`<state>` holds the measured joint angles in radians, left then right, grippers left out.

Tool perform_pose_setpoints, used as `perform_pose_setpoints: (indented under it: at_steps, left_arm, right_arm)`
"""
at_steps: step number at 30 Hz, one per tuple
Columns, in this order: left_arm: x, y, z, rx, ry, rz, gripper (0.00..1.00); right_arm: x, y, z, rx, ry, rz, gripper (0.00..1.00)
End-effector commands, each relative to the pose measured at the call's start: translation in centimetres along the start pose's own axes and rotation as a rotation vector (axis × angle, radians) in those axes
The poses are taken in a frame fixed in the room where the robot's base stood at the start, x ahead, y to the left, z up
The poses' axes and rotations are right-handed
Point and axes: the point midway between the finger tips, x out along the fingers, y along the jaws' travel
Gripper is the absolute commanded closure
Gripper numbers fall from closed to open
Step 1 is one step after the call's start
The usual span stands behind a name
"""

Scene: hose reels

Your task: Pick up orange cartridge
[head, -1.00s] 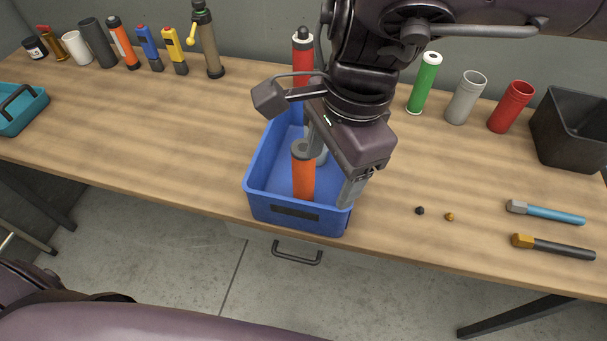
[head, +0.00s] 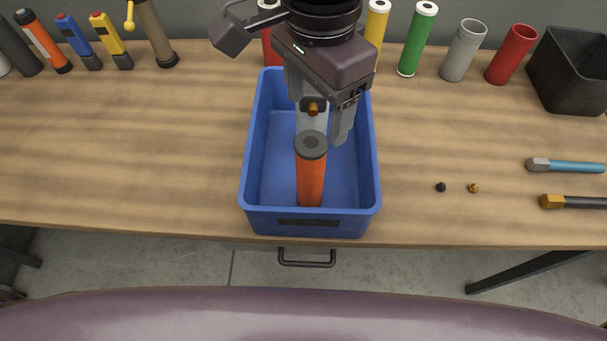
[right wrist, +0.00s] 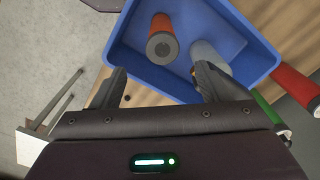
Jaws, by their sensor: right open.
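The orange cartridge (head: 311,180) with a dark grey ring-shaped cap stands in the front part of the blue bin (head: 248,150). It also shows in the right wrist view (right wrist: 160,26), with its cap towards the camera. My right gripper (head: 318,108) is open over the bin, behind the cartridge in the head view, with nothing held between its fingers. In the right wrist view the gripper (right wrist: 160,76) has its fingers spread, and the cartridge lies ahead of the gap. A grey cylinder (right wrist: 212,55) stands beside the cartridge in the bin. My left gripper is out of view.
A red cylinder (head: 267,50), a yellow one (head: 376,30) and a green one (head: 416,40) stand behind the bin. Grey and red cups (head: 510,55) and a black bin (head: 570,75) stand at right.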

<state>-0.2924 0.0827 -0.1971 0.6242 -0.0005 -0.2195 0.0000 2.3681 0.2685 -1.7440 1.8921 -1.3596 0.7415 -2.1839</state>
Motion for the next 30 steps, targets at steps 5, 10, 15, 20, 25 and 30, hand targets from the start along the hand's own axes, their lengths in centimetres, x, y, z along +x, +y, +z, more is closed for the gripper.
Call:
perform_pose_setpoints:
  at_steps: [5,10,15,20,25,30]
  left_arm:
    - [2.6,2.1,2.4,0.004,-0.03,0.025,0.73]
    - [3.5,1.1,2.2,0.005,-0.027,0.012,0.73]
    - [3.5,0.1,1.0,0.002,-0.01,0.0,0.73]
    - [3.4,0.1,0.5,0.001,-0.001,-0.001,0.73]
    - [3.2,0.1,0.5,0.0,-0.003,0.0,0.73]
    - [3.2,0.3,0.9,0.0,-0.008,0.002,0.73]
  right_arm:
    - [2.7,0.0,0.0,0.0,0.0,0.0,0.31]
    - [3.9,0.0,0.0,0.0,0.0,0.001,0.31]
    - [5.6,0.1,0.0,-0.001,-0.001,0.003,0.31]
    - [7.4,0.2,0.0,-0.001,-0.001,0.004,0.31]
    - [10.0,0.3,0.0,-0.001,0.0,0.004,0.31]
    - [11.1,0.3,0.0,0.0,0.0,0.001,0.31]
